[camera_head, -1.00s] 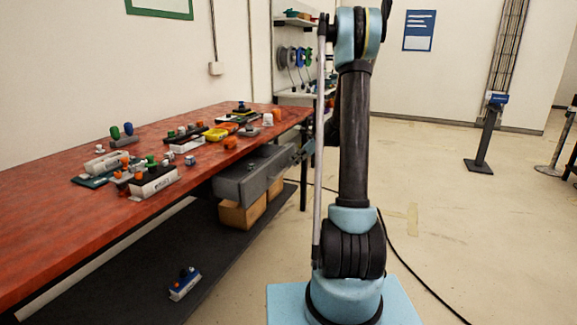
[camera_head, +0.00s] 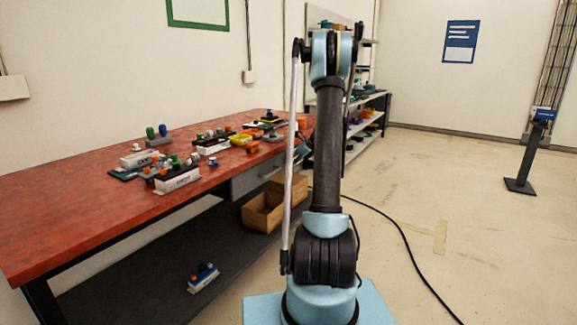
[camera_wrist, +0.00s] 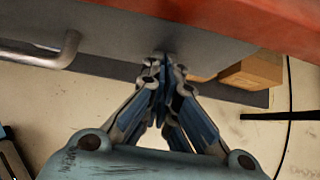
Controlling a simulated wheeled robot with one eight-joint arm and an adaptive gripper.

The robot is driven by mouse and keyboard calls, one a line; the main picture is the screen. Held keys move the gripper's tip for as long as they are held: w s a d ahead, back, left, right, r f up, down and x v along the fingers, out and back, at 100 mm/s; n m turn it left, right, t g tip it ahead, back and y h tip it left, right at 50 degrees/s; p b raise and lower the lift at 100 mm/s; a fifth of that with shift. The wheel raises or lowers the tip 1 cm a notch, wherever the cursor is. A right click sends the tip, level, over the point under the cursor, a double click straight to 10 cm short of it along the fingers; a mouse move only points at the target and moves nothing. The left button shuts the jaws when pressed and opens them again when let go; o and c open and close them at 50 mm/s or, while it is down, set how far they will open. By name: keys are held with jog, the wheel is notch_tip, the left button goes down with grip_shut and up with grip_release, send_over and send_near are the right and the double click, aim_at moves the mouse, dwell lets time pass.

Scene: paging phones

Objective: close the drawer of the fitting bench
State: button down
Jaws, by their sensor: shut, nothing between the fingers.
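The fitting bench (camera_head: 110,205) has a red top and stands at the left in the head view. Its grey drawer (camera_head: 246,181) sits under the front edge, with its front flush or nearly flush; any small gap cannot be told. In the wrist view the grey drawer front (camera_wrist: 120,28) runs under the red top, with a metal bar handle (camera_wrist: 45,55) at the left. My gripper (camera_wrist: 164,64) is shut and empty, its fingertips at the drawer front, right of the handle. They seem to touch it. In the head view my arm hides part of this area.
Phone parts and small fittings (camera_head: 178,178) lie on the bench top. Cardboard boxes (camera_head: 262,212) and a blue-white item (camera_head: 203,278) rest on the dark lower shelf (camera_head: 130,265). A black cable (camera_head: 405,245) crosses the floor. Open floor lies to the right, with a dark post (camera_head: 528,160).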

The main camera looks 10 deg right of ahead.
jog(key=shift+w+a, duration=0.1)
jog(key=shift+a, duration=0.25)
